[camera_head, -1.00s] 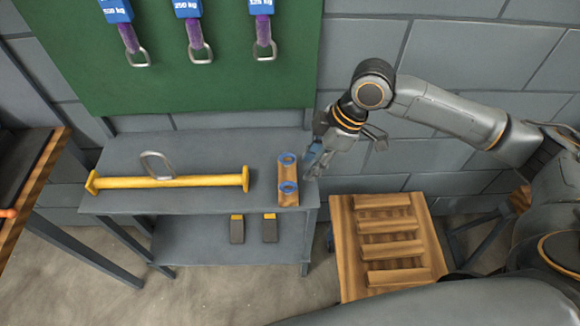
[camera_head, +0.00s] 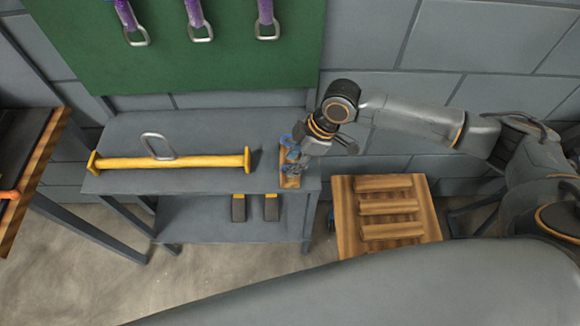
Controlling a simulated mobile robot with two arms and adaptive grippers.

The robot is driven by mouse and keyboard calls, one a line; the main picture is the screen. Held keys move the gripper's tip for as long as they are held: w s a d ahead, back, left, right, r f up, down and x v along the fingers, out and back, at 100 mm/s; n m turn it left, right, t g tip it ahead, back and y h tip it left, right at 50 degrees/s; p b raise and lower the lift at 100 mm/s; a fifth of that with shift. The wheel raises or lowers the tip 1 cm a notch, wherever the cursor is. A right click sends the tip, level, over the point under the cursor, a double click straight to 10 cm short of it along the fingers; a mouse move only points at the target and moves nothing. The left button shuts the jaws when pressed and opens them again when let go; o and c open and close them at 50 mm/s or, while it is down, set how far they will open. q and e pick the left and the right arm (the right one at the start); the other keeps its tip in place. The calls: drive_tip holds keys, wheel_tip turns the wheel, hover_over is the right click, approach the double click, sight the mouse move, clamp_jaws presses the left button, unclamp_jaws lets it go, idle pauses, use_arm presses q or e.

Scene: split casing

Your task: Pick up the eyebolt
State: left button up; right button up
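Blue ring-topped eyebolts stand on a small wooden block (camera_head: 289,184) at the right end of the grey shelf. The far eyebolt (camera_head: 286,139) shows just left of my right gripper. My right gripper (camera_head: 293,161) is over the block, pointing down and left, close to the eyebolts. It covers most of the block and the near eyebolt. I cannot tell whether its fingers touch a ring or are open. My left gripper is not in view.
A yellow lifting beam (camera_head: 200,161) with a metal loop lies on the grey shelf (camera_head: 215,128), left of the block. A wooden slatted stand (camera_head: 345,240) is to the right. Slings (camera_head: 198,15) hang on a green board (camera_head: 270,70). Dark yellow-topped pieces (camera_head: 271,208) lie on the lower shelf.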

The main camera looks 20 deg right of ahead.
drive_tip(key=shift+x, duration=1.4)
clamp_jaws()
drive_tip(key=shift+r, duration=0.2)
